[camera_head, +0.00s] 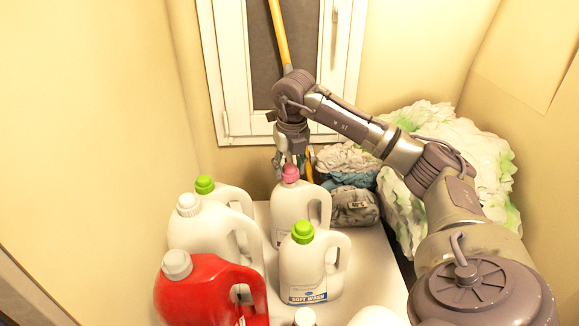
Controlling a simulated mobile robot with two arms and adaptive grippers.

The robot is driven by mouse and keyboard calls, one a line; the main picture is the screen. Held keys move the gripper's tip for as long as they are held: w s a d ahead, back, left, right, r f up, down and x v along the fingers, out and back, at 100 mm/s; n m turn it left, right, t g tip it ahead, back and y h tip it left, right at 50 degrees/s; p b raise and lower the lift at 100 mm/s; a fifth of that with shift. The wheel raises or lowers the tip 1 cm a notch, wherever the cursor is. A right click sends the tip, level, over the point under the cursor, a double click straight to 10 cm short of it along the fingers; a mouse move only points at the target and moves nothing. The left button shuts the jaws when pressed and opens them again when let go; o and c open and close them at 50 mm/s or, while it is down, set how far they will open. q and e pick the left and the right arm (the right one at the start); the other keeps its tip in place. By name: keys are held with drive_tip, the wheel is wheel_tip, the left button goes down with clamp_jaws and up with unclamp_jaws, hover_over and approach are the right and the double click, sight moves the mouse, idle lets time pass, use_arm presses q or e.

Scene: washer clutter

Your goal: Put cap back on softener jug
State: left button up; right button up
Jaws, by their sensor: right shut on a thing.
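A white jug (300,208) with a handle stands at the back of the white surface. A pink cap (290,174) is at the mouth of this jug; I cannot tell whether it is fully seated. My right gripper (291,161) points down from above, shut on the pink cap, its fingers partly hidden by the cap and its own wrist. A nearer white jug (305,268) wears a green cap (302,232) and a label reading "SOFT WASH". My left gripper is not in view.
Left of these stand a white jug with a green cap (205,185), a white jug with a white cap (188,205) and a red jug (205,298). Folded cloths (350,180) and a large bundle (450,160) lie behind at right. Bare white surface (372,255) shows at right.

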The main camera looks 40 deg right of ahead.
idle(0.8)
drive_tip(key=shift+f+b, duration=0.45)
drive_tip(key=shift+f, duration=0.45)
idle(1.1)
drive_tip(key=c, duration=0.3)
drive_tip(key=shift+c, duration=0.2)
